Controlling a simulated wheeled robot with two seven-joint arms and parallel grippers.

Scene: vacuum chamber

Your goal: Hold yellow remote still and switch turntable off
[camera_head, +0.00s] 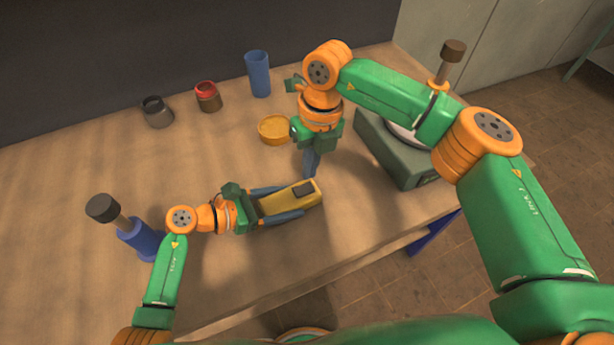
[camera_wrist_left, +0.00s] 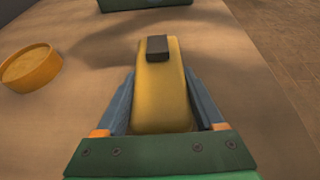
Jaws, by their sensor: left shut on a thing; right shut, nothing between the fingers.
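The yellow remote (camera_head: 290,199) lies between the fingers of my left gripper (camera_head: 285,204), which is shut on its sides. A dark button block shows near its far end. In the left wrist view the remote (camera_wrist_left: 162,90) points away between the blue fingers of the left gripper (camera_wrist_left: 162,105). My right gripper (camera_head: 311,163) is shut and empty, pointing down just above and beyond the remote's far end, apart from it as far as I can tell. The turntable (camera_head: 390,150) is a green box with a pale round platter, partly hidden behind my right arm.
A yellow round dish (camera_head: 273,129) stands left of my right gripper. A blue cup (camera_head: 258,75), a red-rimmed jar (camera_head: 207,97) and a dark jar (camera_head: 156,112) stand at the back. A blue cylinder with a dark knob (camera_head: 137,238) stands at left. The table's middle left is clear.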

